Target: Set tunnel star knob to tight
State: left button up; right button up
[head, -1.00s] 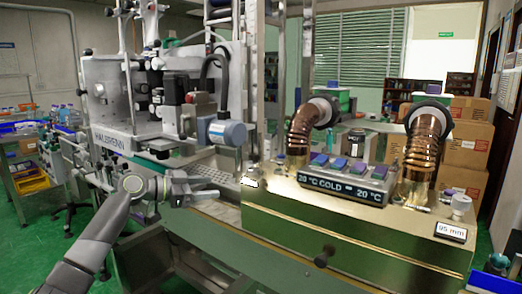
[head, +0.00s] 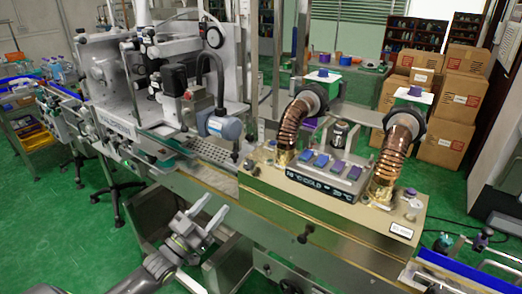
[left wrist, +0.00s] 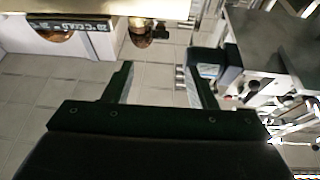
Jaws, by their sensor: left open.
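The tunnel (head: 262,200) is a brass-coloured box with two copper elbow ducts on top. A small dark knob (head: 305,233), which looks like the star knob, sticks out low on its front face. I cannot read its setting. My left gripper (head: 213,208) is open and empty, in front of the line and to the left of the knob, apart from it. In the left wrist view its two fingers (left wrist: 165,80) are spread with nothing between them. A dark and brass rounded piece (left wrist: 141,32) shows beyond them, perhaps the knob. My right gripper is out of view.
The tunnel carries a display panel (head: 325,185), several coloured buttons and a small pale knob (head: 410,194). The labelling machine with a blue-grey motor (head: 222,125) stands to the left. Cardboard boxes (head: 440,115) are stacked behind. Green floor is free in front.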

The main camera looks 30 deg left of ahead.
aim_at(245, 168)
pick_arm(q)
jog(key=p+x, duration=0.3)
jog(key=x, duration=1.4)
jog(key=shift+w, duration=0.2)
jog(key=c, duration=1)
jog(key=shift+o, duration=0.2)
